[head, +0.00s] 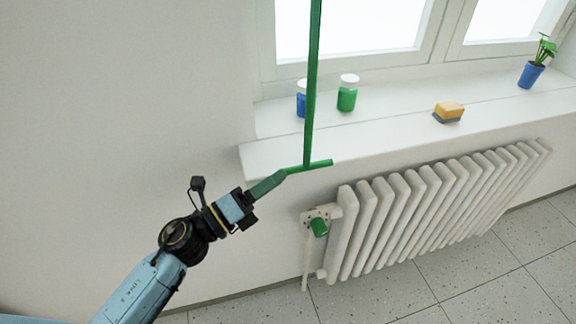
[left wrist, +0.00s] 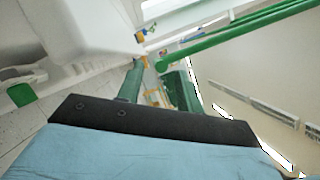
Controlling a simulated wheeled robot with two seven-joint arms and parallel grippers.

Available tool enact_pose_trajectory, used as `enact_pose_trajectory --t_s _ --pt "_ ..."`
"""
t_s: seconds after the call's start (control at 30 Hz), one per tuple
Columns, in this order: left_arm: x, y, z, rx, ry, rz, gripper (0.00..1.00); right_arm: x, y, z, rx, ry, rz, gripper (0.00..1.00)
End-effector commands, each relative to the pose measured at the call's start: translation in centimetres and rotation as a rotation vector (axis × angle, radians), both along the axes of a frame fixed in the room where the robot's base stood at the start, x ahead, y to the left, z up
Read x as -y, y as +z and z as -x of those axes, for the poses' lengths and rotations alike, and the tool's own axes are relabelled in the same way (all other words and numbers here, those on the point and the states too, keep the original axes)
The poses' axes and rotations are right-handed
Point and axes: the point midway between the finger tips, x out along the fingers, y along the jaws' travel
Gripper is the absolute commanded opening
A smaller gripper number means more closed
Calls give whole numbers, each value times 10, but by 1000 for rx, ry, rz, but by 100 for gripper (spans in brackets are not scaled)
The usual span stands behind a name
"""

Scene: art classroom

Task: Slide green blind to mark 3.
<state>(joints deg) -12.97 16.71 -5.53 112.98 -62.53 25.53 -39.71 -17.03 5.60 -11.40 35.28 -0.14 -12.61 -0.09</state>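A green rod (head: 312,80) hangs down in front of the window and ends in a short green crossbar handle (head: 320,164) by the sill's front edge. In the left wrist view a green bar (left wrist: 215,46) runs from near the fingertips to the upper right. My left gripper (head: 284,172) has green fingers, with its tips at the left end of the handle. In the left wrist view its fingers (left wrist: 155,66) stand apart with a gap; whether they touch the handle is unclear. The blind's cloth and the numbered marks are not in view. My right gripper is not in view.
The white windowsill (head: 385,128) holds a blue jar (head: 301,100), a green jar (head: 347,97), a sponge (head: 448,112) and a potted plant (head: 531,74). A white radiator (head: 400,215) with a green valve knob (head: 319,227) stands below. The wall at left is bare.

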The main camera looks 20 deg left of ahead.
Motion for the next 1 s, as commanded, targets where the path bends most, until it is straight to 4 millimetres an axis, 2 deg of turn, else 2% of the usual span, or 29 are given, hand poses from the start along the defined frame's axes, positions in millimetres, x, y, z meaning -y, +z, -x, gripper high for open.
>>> enact_pose_trajectory --t_s 0.1,0.23,0.63,0.9,1.0 --pt "12 7 -17 2 0 1 36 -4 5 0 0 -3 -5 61" --pt "20 8 -27 -1 1 2 36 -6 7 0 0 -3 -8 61" --pt "25 9 -33 -2 0 1 36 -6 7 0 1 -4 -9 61" --pt "24 9 -33 -2 1 2 1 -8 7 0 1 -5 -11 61" --pt "24 9 -33 -1 1 1 0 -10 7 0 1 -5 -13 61"
